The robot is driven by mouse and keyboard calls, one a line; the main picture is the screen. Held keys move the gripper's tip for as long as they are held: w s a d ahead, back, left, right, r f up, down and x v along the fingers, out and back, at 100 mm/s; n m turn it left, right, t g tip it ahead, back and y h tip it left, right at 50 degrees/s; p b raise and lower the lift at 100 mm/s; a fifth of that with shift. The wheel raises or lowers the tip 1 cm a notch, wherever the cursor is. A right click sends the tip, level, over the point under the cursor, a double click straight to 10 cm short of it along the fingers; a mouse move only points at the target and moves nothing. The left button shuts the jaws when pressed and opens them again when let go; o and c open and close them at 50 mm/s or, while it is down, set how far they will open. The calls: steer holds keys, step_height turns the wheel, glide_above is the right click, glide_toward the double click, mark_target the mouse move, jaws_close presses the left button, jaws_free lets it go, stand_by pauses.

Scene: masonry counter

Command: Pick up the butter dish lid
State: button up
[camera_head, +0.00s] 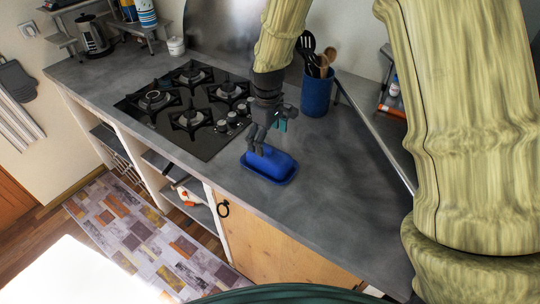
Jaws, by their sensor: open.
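The blue butter dish lid (270,162) sits on its blue dish (287,180) on the grey counter, near the front edge and right of the hob. My gripper (264,143) is open and stands just above the left and far part of the lid. The dark fingers point down at the lid and hide a little of it. I cannot tell whether a finger touches the lid.
A black gas hob (190,105) lies left of the gripper. A blue utensil crock (316,92) with spoons stands behind the dish. The grey counter (335,195) is clear to the right. Open shelves and a wooden cupboard door (270,243) are below.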

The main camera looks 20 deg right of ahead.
mark_target(266, 152)
steer(key=w+f, duration=0.2)
steer(key=shift+w+a+f, duration=0.1)
steer(key=shift+w+f, duration=0.05)
steer(key=shift+f, duration=0.2)
steer(key=shift+s+f+p, duration=0.65)
steer(key=shift+s+p, duration=0.2)
steer(key=shift+p, duration=0.2)
steer(key=shift+w+f+p, duration=0.2)
steer(key=shift+f, duration=0.6)
steer(key=shift+w+f+p, duration=0.2)
steer(key=shift+f, duration=0.55)
steer(key=shift+s, duration=0.2)
steer(key=shift+w, duration=0.15)
steer(key=c, duration=1.3)
